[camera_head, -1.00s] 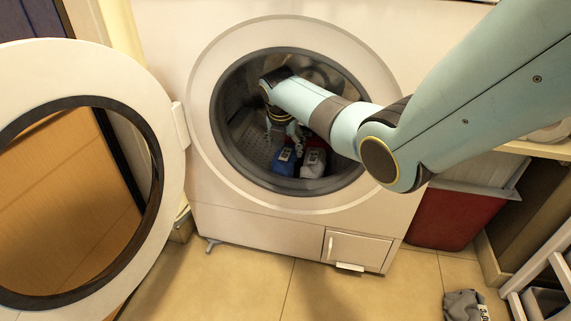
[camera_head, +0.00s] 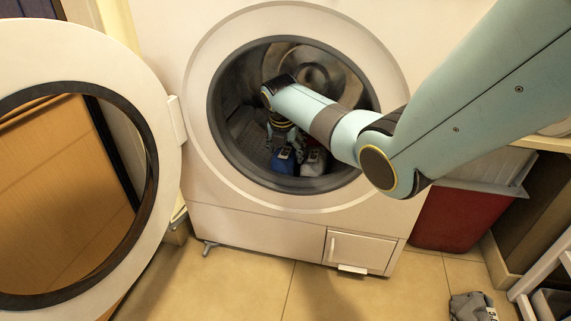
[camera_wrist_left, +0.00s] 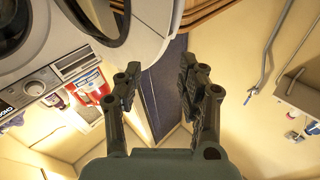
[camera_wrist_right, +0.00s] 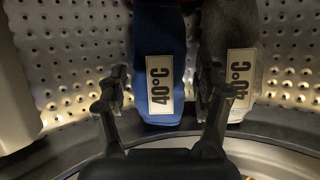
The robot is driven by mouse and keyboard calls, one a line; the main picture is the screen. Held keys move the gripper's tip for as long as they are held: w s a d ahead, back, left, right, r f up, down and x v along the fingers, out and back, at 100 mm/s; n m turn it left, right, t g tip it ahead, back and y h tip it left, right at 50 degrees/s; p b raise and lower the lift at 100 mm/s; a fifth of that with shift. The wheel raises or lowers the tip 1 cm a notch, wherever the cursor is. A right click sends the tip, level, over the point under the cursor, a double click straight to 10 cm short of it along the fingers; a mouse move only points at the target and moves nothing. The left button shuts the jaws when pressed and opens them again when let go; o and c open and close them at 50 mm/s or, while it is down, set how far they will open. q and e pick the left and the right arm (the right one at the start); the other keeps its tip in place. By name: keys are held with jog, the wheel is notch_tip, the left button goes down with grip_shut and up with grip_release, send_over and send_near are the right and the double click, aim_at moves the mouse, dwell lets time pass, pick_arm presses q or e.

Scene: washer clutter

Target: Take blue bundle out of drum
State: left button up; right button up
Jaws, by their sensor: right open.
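The blue bundle (camera_head: 284,161) lies in the lower front of the washer drum (camera_head: 245,125). In the right wrist view the blue bundle (camera_wrist_right: 158,60) carries a "40°C" label. A grey bundle (camera_head: 313,162) lies close beside it on the right, also labelled in the right wrist view (camera_wrist_right: 235,60). My right gripper (camera_head: 288,147) is inside the drum, open, just above the blue bundle. In the right wrist view its fingers (camera_wrist_right: 165,90) stand on either side of the blue bundle, the right one over the grey bundle's label edge. My left gripper (camera_wrist_left: 160,90) is open and empty, away from the drum.
The round washer door (camera_head: 165,150) stands open on the left. The drum's dark rim (camera_head: 285,184) surrounds my right arm. A grey cloth (camera_head: 470,306) lies on the floor at lower right. A red bin (camera_head: 447,218) stands right of the washer.

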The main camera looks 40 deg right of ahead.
jog(key=shift+b+x, duration=0.6)
jog(key=shift+x, duration=0.3)
pick_arm(q)
notch_tip(320, 180, up, 9)
jog(key=d+m+t+h, duration=0.1)
jog(key=t+h, duration=0.1)
jog(key=t, duration=0.2)
jog(key=shift+w, duration=0.45)
pick_arm(e)
jog(key=shift+c, duration=0.3)
pick_arm(q)
jog(key=shift+f, duration=0.1)
pick_arm(e)
jog(key=c, duration=0.9)
jog(key=shift+o, duration=0.2)
